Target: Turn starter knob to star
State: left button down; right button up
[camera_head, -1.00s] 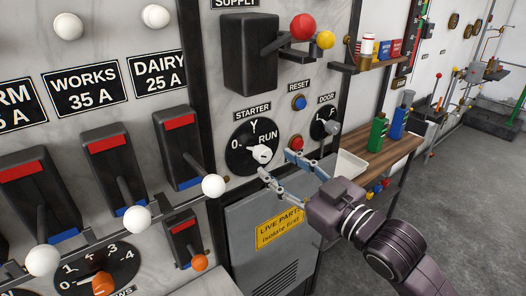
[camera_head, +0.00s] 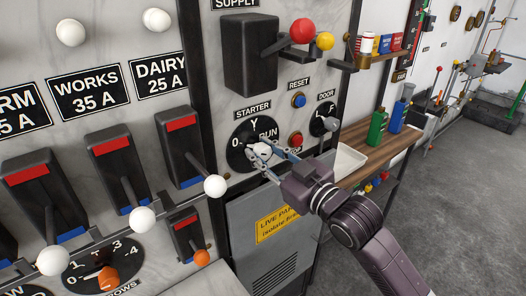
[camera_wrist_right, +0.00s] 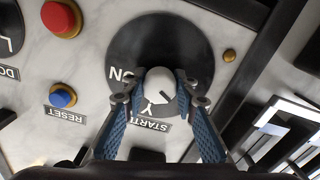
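The round black starter dial (camera_head: 240,160) is on the marble panel, with marks 0, Y and RUN under a STARTER label. Its white knob (camera_head: 259,150) is partly hidden by my right gripper (camera_head: 262,153). In the right wrist view the white knob (camera_wrist_right: 161,84) sits between the fingertips of my right gripper (camera_wrist_right: 160,88), one on each side. The fingers look open around it; whether they touch it is unclear. In that view the dial appears upside down, with Y (camera_wrist_right: 147,110) below the knob. The knob's exact pointing is hard to read. My left gripper is not in view.
A red button (camera_head: 296,139), a blue RESET button (camera_head: 298,101) and the DOOR knob (camera_head: 329,123) are close by on the right. Lever switches (camera_head: 180,150) stand out on the left. A wooden shelf (camera_head: 370,150) with bottles is at the right.

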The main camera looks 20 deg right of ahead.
jog(key=c, duration=0.5)
jog(key=shift+c, duration=0.2)
jog(key=shift+r+m+p, duration=0.15)
jog(key=shift+m+p, duration=0.95)
jog(key=shift+p, duration=0.05)
jog(key=m+p, duration=0.3)
jog(key=shift+m, duration=0.3)
jog(key=m+p, duration=0.2)
jog(key=m, duration=0.1)
jog(key=shift+m+p, duration=1.1)
jog(key=shift+m, duration=0.4)
